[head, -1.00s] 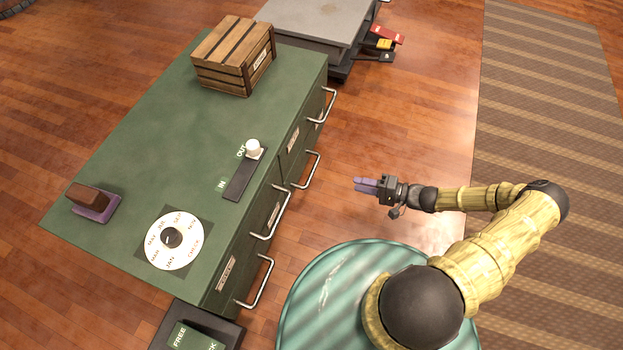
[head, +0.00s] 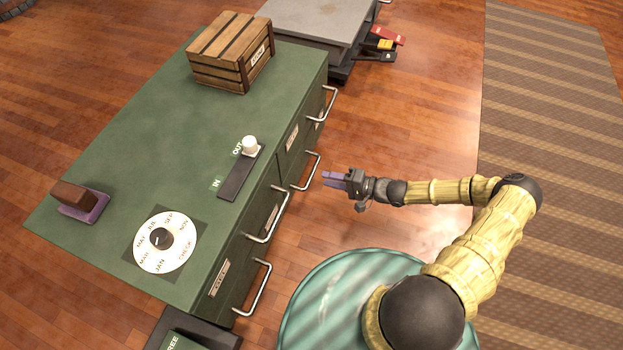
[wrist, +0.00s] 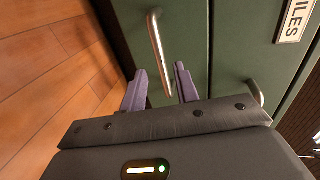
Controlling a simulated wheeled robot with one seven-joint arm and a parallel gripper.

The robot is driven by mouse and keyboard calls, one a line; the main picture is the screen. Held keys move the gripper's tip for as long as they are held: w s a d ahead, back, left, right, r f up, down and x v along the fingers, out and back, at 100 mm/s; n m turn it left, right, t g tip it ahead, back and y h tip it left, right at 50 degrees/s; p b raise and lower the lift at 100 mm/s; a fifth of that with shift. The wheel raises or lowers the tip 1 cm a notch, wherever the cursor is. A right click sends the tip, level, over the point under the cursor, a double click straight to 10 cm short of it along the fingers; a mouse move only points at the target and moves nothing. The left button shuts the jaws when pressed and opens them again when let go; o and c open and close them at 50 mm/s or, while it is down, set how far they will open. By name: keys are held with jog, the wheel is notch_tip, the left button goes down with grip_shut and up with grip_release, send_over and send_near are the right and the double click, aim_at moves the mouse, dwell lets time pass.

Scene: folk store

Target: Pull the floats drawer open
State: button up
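The green cabinet (head: 120,215) stands left of centre in the head view, with several metal bar handles on its right side. The drawer fronts look shut. Their labels are too small to read there, so I cannot tell which drawer is floats. My gripper (head: 326,179) is just right of one handle (head: 308,175), at about the same level in the picture. In the wrist view my two purple fingers (wrist: 160,70) are spread apart. A bar handle (wrist: 157,45) shows in line with the gap between them, and no grip on it is visible.
A label ending in "ILES" (wrist: 295,20) and a second handle (wrist: 256,92) are at the wrist view's right. A wooden crate (head: 212,72), a slider (head: 240,172) and a dial (head: 185,243) are on the cabinet top. Bare floor (head: 400,135) lies right of the cabinet.

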aim_at(311, 175)
jog(key=b+x, duration=0.3)
jog(key=x, duration=0.3)
jog(key=shift+w+a, duration=0.15)
jog(key=shift+a, duration=0.25)
grip_shut()
